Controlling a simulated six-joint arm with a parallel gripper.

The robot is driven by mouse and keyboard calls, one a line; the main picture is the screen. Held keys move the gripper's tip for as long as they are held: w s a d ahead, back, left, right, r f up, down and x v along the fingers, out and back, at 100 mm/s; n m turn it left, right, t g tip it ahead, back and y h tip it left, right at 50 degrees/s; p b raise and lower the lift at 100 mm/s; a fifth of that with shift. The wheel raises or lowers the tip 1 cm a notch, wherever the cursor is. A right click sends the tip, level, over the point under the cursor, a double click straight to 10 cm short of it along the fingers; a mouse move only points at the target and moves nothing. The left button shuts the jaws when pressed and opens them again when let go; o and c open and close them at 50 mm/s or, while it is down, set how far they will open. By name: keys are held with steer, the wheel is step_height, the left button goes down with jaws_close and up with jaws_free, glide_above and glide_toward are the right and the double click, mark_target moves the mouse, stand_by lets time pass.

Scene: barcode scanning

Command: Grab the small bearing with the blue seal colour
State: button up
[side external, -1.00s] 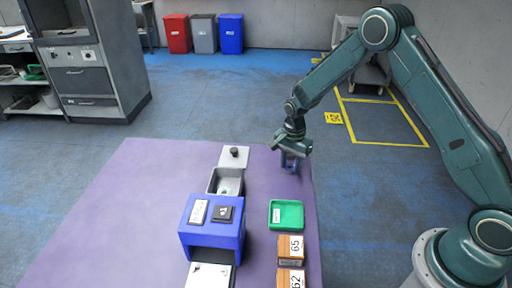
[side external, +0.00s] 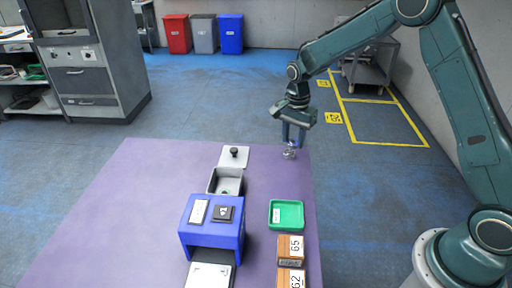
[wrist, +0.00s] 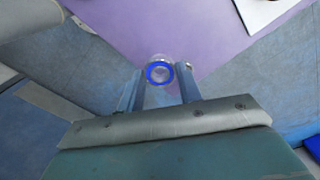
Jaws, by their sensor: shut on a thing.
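The small bearing with a blue seal ring (wrist: 160,72) is between my gripper's fingertips in the wrist view. It also shows as a small silvery thing (side external: 289,154) in the side external view. My gripper (side external: 291,143) is shut on it and holds it over the far right part of the purple table (side external: 135,205). In the wrist view the two fingers (wrist: 161,86) stand on either side of the bearing.
A blue scanner box (side external: 213,240) stands mid-table, with a grey bin (side external: 227,181) and a white plate with a black knob (side external: 234,155) behind it. A green tray (side external: 286,214) and orange-brown boxes (side external: 290,250) numbered 65 and 62 lie along the right side.

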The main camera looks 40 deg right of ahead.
mark_target(292, 141)
step_height(292, 141, up, 10)
stand_by(0.4)
steer(key=shift+f, duration=0.15)
stand_by(0.3)
